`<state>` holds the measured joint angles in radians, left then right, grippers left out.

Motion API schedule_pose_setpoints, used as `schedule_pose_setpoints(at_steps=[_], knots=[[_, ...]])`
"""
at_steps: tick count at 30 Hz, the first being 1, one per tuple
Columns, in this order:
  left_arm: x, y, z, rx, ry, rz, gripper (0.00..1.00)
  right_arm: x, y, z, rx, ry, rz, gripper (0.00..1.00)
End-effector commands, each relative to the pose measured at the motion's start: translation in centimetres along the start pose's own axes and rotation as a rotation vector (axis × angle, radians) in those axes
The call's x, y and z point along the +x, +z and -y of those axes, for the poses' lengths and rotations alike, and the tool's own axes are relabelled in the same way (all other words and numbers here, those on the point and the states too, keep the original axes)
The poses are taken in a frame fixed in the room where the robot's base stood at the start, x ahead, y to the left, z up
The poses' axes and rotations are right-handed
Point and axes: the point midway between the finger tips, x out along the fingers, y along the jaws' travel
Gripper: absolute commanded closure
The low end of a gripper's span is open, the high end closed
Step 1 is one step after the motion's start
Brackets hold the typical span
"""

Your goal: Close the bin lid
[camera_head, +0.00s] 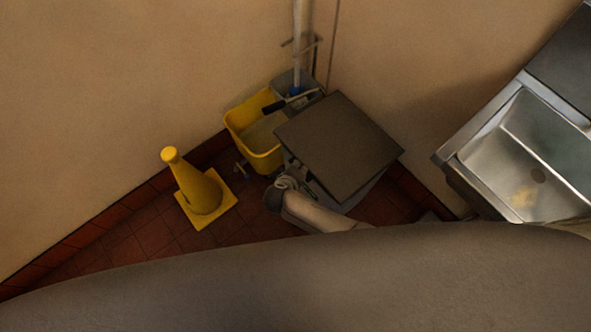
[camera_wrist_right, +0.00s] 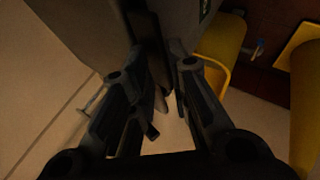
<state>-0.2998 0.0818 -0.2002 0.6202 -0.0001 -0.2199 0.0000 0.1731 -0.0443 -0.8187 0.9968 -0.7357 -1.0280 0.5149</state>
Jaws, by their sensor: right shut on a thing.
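The bin lid (camera_head: 339,146) is a dark, flat, square panel over the grey bin (camera_head: 362,195) in the corner in the head view. How far the lid stands open is hard to tell from above. My right gripper (camera_head: 289,184) is low at the bin's near left side, below the lid's left edge. In the right wrist view my right gripper (camera_wrist_right: 152,88) has its fingers around a dark edge (camera_wrist_right: 154,50) beside the grey bin body (camera_wrist_right: 85,25). I cannot tell whether that edge belongs to the lid or the body. My left gripper is out of view.
A yellow mop bucket (camera_head: 240,125) stands just left of the bin, close to my gripper. A yellow cone (camera_head: 197,190) stands further left on red tiles. A steel sink (camera_head: 535,150) is at the right. Walls close in behind the bin.

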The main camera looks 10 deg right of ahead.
Motion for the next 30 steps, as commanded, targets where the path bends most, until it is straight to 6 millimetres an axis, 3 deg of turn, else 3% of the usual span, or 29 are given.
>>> schedule_pose_setpoints(at_steps=[5, 6, 8, 22, 30], knots=[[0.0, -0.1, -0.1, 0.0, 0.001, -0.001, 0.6, 0.3, 0.4, -0.5, 0.003, 0.009, 0.009, 1.0], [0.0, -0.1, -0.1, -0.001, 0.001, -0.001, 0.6, 0.3, 0.4, -0.5, 0.002, 0.01, 0.009, 0.78], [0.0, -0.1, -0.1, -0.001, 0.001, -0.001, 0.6, 0.3, 0.4, -0.5, 0.001, 0.01, 0.009, 0.72], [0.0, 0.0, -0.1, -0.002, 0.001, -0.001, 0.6, -0.2, 0.2, -0.2, -0.001, 0.006, 0.005, 0.72], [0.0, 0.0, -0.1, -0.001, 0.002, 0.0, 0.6, -3.2, 0.2, -0.1, 0.001, 0.002, 0.002, 0.72]])
